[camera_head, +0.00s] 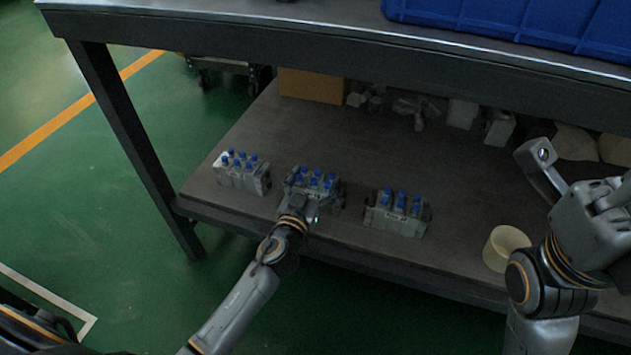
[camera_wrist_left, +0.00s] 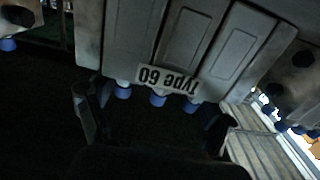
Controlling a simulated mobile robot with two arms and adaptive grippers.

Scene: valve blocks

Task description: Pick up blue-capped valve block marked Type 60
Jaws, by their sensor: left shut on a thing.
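The blue-capped valve block marked Type 60 (camera_wrist_left: 178,45) fills the upper part of the left wrist view, with its label upside down. In the head view it is the middle block (camera_head: 316,182) of three on the lower shelf. My left gripper (camera_head: 298,205) reaches it from the front and is shut on it. In the left wrist view the left gripper's fingers (camera_wrist_left: 155,115) sit on either side of the blue caps. I cannot tell whether the block touches the shelf. My right gripper is at the right, its fingers unclear near a grey part (camera_head: 541,157).
Another blue-capped block (camera_head: 241,175) stands to the left and one (camera_head: 397,216) to the right. A cream round container (camera_head: 503,247) is near the right arm. The table top (camera_head: 300,32) overhangs the shelf (camera_head: 270,130). Boxes and parts lie at the back.

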